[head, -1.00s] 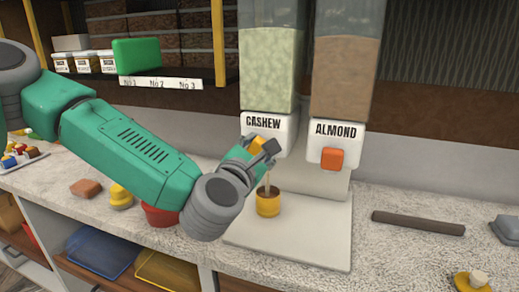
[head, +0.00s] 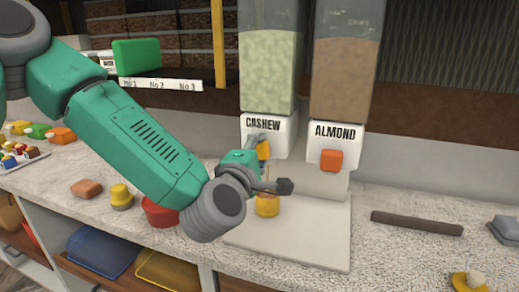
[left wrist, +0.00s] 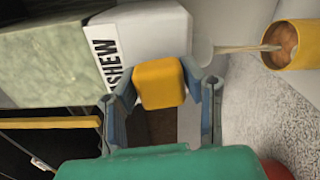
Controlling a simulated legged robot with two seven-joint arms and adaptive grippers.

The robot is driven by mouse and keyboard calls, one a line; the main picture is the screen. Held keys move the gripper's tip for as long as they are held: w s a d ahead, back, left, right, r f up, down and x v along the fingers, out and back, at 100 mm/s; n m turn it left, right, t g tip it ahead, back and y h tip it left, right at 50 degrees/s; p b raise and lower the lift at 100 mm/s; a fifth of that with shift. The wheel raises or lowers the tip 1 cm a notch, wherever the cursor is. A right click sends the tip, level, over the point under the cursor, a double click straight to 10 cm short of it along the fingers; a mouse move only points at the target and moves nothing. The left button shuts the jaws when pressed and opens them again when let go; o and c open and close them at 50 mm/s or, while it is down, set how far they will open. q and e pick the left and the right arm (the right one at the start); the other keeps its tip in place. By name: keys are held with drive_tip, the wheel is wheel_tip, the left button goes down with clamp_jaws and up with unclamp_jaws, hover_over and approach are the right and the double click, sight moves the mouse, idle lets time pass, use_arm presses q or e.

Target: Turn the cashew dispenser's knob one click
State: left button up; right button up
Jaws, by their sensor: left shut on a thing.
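The cashew dispenser (head: 268,75) stands at the back with a white front marked CASHEW. Its yellow knob (head: 264,149) is partly hidden in the head view by my left gripper (head: 270,166). In the left wrist view the knob (left wrist: 160,83) sits between the two fingers of my left gripper (left wrist: 163,84), which is shut on it. A yellow cup (head: 268,208) stands below the spout. In the left wrist view a thin pale strip runs between the spout and the cup (left wrist: 294,46), which has brownish contents. My right gripper is not in view.
The almond dispenser (head: 345,80) with an orange knob (head: 332,160) stands close on the right. A dark bar (head: 417,223) lies farther right on the counter. A red bowl (head: 160,212) is partly behind my left arm. The pale board (head: 320,235) is clear in front.

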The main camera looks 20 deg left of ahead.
use_arm(q)
drive_tip(key=shift+m, duration=0.6)
drive_tip(key=shift+d+f, duration=0.1)
drive_tip(key=shift+f, duration=0.1)
drive_tip(key=o, duration=1.2)
drive_tip(key=shift+c, duration=0.2)
drive_tip(key=shift+d, duration=0.1)
drive_tip(key=shift+s+r, duration=0.1)
drive_tip(key=shift+s, duration=0.05)
drive_tip(key=s, duration=0.7)
drive_tip(key=shift+a, duration=0.2)
